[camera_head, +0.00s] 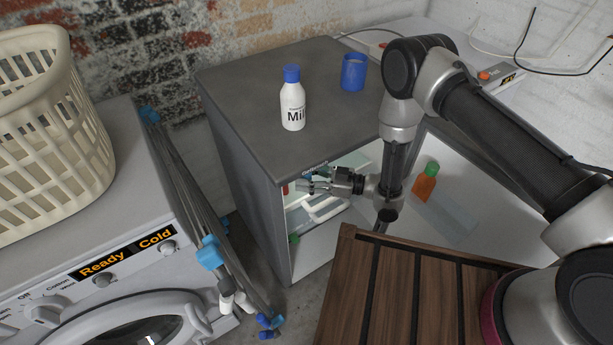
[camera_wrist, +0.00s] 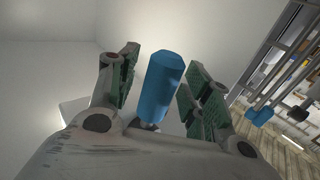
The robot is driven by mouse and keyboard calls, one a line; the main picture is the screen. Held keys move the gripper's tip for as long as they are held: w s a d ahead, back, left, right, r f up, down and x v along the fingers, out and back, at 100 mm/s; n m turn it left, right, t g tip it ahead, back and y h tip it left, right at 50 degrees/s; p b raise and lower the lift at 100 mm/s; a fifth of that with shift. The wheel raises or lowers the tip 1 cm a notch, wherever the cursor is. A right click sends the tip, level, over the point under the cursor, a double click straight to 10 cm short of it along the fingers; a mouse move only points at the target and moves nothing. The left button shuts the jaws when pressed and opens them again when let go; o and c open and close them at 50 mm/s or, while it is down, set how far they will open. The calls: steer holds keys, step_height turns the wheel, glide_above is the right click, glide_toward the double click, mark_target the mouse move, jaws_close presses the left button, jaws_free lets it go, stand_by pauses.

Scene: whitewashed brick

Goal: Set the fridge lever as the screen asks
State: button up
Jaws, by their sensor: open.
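The dark grey fridge (camera_head: 245,175) stands open, with its lit white inside showing. My gripper (camera_head: 312,184) is at the upper front of the opening, pointing left, just below the top's front edge. In the wrist view my gripper (camera_wrist: 160,88) is open, with a blue cylindrical knob (camera_wrist: 161,82) between its fingers. The knob looks like the lever's handle; contact with the fingers cannot be told. In the head view the lever is mostly hidden by my gripper.
A milk bottle (camera_head: 293,100) and a blue cup (camera_head: 354,72) stand on the fridge top. An orange bottle (camera_head: 425,183) sits in the open door. A wooden slatted surface (camera_head: 350,300) lies in front. A folded drying rack (camera_head: 190,200) stands left, beside the washing machine bearing a basket (camera_head: 50,130).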

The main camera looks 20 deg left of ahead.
steer(key=shift+c, duration=0.5)
jaws_close()
steer(key=shift+w+d+r+n+t+h, duration=0.3)
steer(key=shift+w+d+n+h, duration=0.4)
steer(key=shift+n+h, duration=0.3)
steer(key=shift+w+d+r+n+t+h, duration=0.25)
steer(key=shift+w+d+n+h, duration=0.4)
steer(key=shift+n+h, duration=0.35)
steer(key=shift+w+a, duration=0.1)
steer(key=shift+o, duration=0.5)
jaws_free()
